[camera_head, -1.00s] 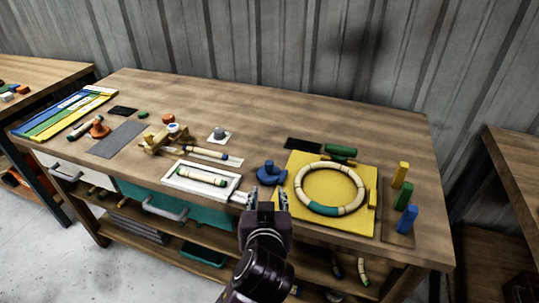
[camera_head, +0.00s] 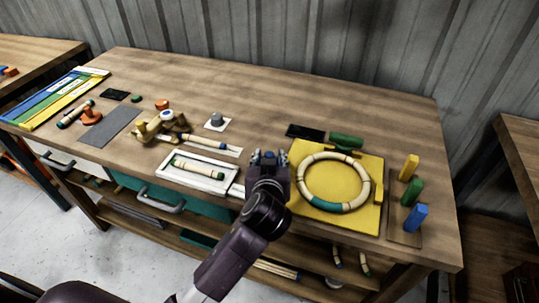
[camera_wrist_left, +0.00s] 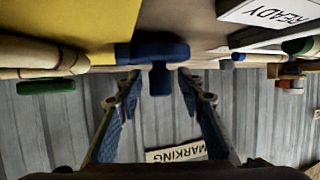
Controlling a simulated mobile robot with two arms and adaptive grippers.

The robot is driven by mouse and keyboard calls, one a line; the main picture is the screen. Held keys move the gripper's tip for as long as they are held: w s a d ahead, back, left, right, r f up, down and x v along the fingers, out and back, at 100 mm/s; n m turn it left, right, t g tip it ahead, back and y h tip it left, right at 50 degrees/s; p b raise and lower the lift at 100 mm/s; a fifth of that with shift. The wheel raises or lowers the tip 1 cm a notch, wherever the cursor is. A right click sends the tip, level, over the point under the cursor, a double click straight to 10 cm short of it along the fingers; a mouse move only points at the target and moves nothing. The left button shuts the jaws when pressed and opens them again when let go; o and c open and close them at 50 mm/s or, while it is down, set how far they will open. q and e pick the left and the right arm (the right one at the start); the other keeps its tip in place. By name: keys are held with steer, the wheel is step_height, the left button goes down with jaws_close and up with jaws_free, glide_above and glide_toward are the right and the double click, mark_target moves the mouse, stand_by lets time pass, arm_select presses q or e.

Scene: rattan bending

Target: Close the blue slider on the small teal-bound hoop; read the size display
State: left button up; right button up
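The hoop (camera_head: 365,186), pale with a teal-bound section (camera_head: 324,203), lies on a yellow board (camera_head: 308,203) on the bench. The blue slider (camera_wrist_left: 153,52) shows in the left wrist view at the board's edge, just ahead of the fingertips and roughly centred between them. In the head view my left gripper mostly hides it. My left gripper (camera_head: 269,158) is left of the hoop; its fingers are spread in the left wrist view (camera_wrist_left: 160,80). I cannot tell whether they touch the slider. A blank black panel (camera_head: 305,131) lies behind the board. My right gripper is not in view.
A white tray (camera_head: 231,187) with a rattan piece is left of my gripper. Green, yellow and blue (camera_head: 415,218) blocks stand right of the board. A green piece (camera_head: 346,140) lies behind the hoop.

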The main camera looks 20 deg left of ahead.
mark_target(288, 161)
arm_select(q)
steer(key=shift+w, duration=0.1)
jaws_close()
steer(key=d, duration=0.4)
steer(key=shift+f, duration=0.1)
steer(key=shift+d, duration=0.2)
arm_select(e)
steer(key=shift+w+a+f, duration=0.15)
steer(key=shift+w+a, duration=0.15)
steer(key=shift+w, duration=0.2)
arm_select(q)
steer(key=shift+d, duration=0.1)
steer(key=shift+c, duration=1.1)
jaws_free()
steer(key=shift+d, duration=0.1)
steer(key=shift+o, duration=1.1)
steer(key=shift+d, duration=0.25)
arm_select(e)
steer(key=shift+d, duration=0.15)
arm_select(q)
steer(key=shift+a, duration=0.2)
